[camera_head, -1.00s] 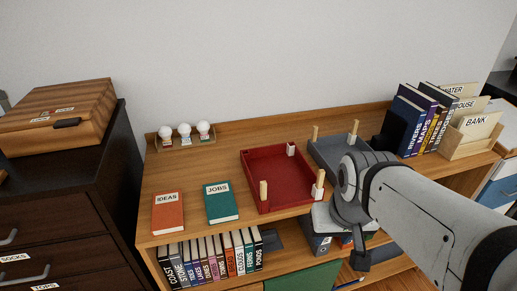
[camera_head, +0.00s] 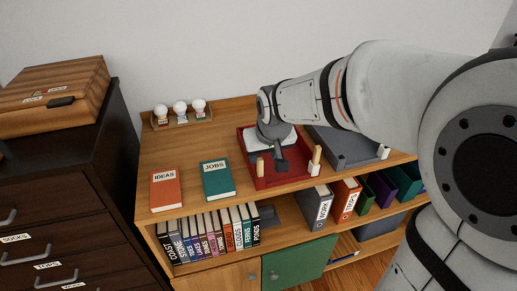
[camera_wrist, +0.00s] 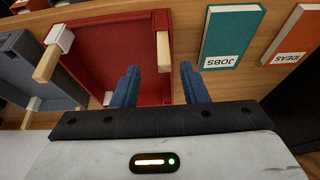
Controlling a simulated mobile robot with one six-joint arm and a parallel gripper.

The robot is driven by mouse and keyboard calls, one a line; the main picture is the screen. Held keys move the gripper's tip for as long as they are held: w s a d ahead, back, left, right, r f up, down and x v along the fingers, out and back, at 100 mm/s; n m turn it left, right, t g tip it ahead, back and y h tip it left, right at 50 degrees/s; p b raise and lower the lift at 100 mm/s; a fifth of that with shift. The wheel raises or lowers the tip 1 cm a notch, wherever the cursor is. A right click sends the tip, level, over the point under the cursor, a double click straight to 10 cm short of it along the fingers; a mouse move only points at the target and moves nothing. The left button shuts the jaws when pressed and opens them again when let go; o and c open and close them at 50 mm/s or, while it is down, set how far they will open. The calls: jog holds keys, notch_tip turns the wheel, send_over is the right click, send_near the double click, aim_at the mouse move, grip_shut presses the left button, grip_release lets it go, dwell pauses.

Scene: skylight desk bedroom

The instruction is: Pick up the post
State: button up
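A pale wooden post (camera_head: 260,167) stands at the front left corner of the red tray (camera_head: 254,183) on the desk. It also shows in the wrist view (camera_wrist: 163,52), in front of my blue fingers and between their lines. A second wooden post (camera_head: 316,155) with a white piece stands at the tray's front right corner; it shows at the left in the wrist view (camera_wrist: 46,65). My gripper (camera_head: 281,166) is over the red tray, pointing down. In the wrist view my gripper (camera_wrist: 160,76) is open, with nothing held between the fingers. My arm hides part of the tray's back.
A teal JOBS book (camera_head: 217,179) and an orange IDEAS book (camera_head: 165,188) lie left of the tray. A grey tray (camera_head: 345,150) is to its right. Three white bulbs (camera_head: 180,110) stand at the back. A shelf of books and folders (camera_head: 320,207) is below.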

aim_at(260, 165)
jog(key=x, duration=0.6)
jog(key=shift+w+a+f+p, duration=0.15)
jog(key=shift+a+f+p, duration=0.15)
jog(key=shift+f, duration=0.05)
jog(key=shift+c, duration=0.2)
grip_shut()
